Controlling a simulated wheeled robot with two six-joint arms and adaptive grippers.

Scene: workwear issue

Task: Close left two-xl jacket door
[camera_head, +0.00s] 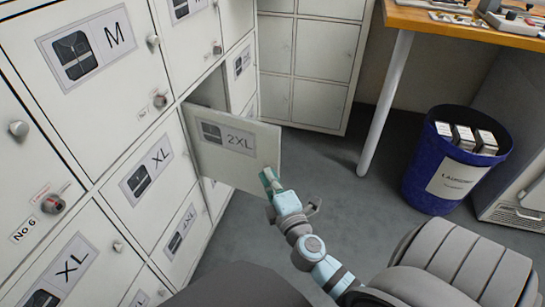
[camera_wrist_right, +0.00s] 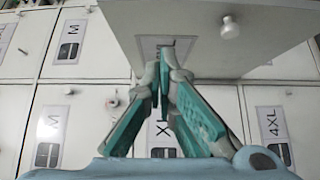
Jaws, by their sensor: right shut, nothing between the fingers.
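The 2XL jacket door (camera_head: 232,163) stands open, swung out from the grey-white locker bank, with its labelled face toward me. A dark gap shows behind it. In the right wrist view, a white door panel with a round knob (camera_wrist_right: 229,27) fills the top, its label partly covered by my fingers. My right gripper (camera_head: 270,181) is shut and empty at the lower right edge of the door. Its teal fingers also show in the wrist view (camera_wrist_right: 164,75), close to the panel; I cannot tell whether they touch it. My left gripper is not in view.
Closed lockers labelled M (camera_head: 82,46) and XL (camera_head: 146,174) stand around the opening, with small protruding knobs. More lockers (camera_head: 318,52) stand behind. A workbench leg (camera_head: 386,103) and a blue laundry bin (camera_head: 424,176) are at right. Grey floor right of the door is clear.

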